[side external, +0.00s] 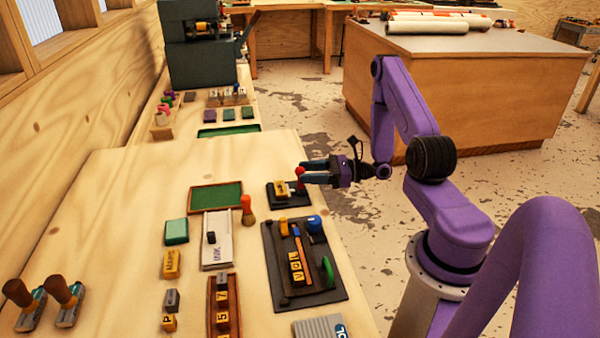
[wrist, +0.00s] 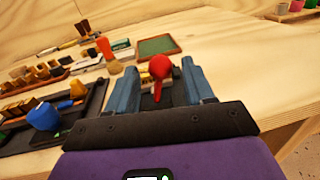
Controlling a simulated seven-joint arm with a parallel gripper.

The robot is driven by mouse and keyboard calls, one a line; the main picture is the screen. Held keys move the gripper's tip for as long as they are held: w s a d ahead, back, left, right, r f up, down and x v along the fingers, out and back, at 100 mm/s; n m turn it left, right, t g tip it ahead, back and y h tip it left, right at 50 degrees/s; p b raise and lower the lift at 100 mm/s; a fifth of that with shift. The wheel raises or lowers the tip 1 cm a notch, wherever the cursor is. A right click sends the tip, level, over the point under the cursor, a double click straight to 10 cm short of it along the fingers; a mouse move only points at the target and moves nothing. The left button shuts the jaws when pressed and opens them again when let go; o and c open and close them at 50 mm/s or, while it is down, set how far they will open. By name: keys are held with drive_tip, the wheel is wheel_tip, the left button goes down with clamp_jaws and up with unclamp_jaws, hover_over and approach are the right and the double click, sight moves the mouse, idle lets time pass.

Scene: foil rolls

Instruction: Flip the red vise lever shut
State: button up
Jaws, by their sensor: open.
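The red lever knob (side external: 299,171) stands up at the small dark vise (side external: 287,196) near the table's right edge. In the wrist view the red lever (wrist: 159,68) is upright between my gripper's two blue-grey fingers, with a gap visible on each side. My gripper (side external: 308,172) is open and level with the knob in the side view. In the wrist view my gripper (wrist: 160,85) partly hides the vise body. A yellow block (side external: 281,188) sits at the vise. I cannot tell whether a finger touches the lever.
A dark tray (side external: 337,290) with letter blocks, a blue knob and a green piece lies just in front of the vise. A green-topped tray (side external: 216,197) and an orange-handled tool (side external: 247,209) are to its left.

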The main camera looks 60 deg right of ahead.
drive_tip(key=shift+x, duration=1.45)
clamp_jaws()
drive_tip(key=shift+f, duration=0.1)
drive_tip(key=shift+w+d+f+m, duration=0.1)
drive_tip(key=shift+w+d+m, duration=0.1)
drive_tip(key=shift+m, duration=0.6)
drive_tip(key=shift+g, duration=0.3)
unclamp_jaws()
drive_tip(key=shift+d, duration=0.1)
